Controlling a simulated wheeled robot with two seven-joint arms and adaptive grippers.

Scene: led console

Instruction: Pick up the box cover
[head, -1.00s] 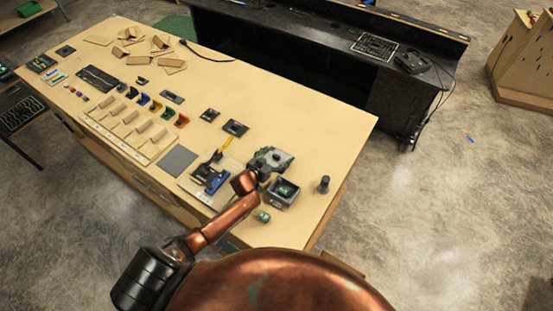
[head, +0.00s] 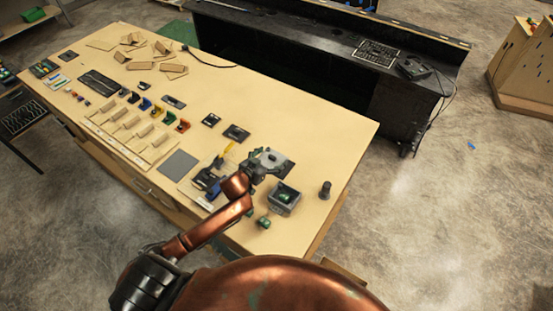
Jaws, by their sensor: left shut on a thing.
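The box cover (head: 275,158) is a flat grey plate at the front right part of the table. My left gripper (head: 258,169) is shut on its left part, and the copper-coloured wrist hides some of the grip. Whether the cover is clear of the tabletop is hard to tell. The open grey box (head: 284,205) stands just in front and to the right of the cover, with a green part (head: 285,196) inside. My right gripper is out of view.
A small green part (head: 263,222) lies in front of the box, and a dark cylinder (head: 325,190) stands to its right. A pale board with blue and dark parts (head: 208,183) is left of my gripper. The table's right end (head: 350,140) is mostly bare.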

